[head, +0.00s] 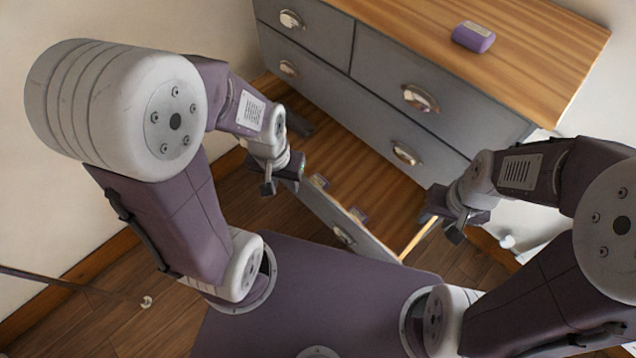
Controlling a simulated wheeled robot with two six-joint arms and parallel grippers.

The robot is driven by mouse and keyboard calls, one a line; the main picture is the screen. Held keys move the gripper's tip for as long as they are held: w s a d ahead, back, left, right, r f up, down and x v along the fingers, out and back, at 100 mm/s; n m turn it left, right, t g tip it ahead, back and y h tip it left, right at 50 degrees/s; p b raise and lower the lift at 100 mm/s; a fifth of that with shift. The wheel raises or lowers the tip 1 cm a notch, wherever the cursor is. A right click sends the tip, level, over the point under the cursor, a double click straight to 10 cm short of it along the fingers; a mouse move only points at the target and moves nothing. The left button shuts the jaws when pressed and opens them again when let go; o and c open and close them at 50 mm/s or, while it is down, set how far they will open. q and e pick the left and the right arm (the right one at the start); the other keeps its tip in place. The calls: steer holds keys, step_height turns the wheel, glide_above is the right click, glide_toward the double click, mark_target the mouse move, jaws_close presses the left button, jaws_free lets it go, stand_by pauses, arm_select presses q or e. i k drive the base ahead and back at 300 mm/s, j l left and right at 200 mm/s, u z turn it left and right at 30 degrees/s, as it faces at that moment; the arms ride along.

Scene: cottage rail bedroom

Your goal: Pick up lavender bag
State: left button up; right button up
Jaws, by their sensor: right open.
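My right gripper (447,224) is open and empty near the drawer's right end, apart from the purple things.
The grey dresser (345,95) has metal cup handles on its shut upper drawers. The open drawer's front juts toward me. A thin dark rod (70,285) is at lower left above the wooden floor (150,315). Most of the dresser top is clear.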

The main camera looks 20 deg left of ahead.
mark_target(317, 178)
steer(key=i+l, duration=0.15)
steer(key=l, duration=0.2)
steer(key=i+l, duration=0.15)
steer(key=l, duration=0.2)
steer(key=k+u, duration=0.15)
steer(key=u, duration=0.25)
steer(key=k+u, duration=0.2)
steer(key=u, duration=0.2)
steer(key=k+u, duration=0.15)
steer(key=u, duration=0.3)
steer(key=k+j+u, duration=0.1)
steer(key=u, duration=0.3)
steer(key=i+j+u, duration=0.2)
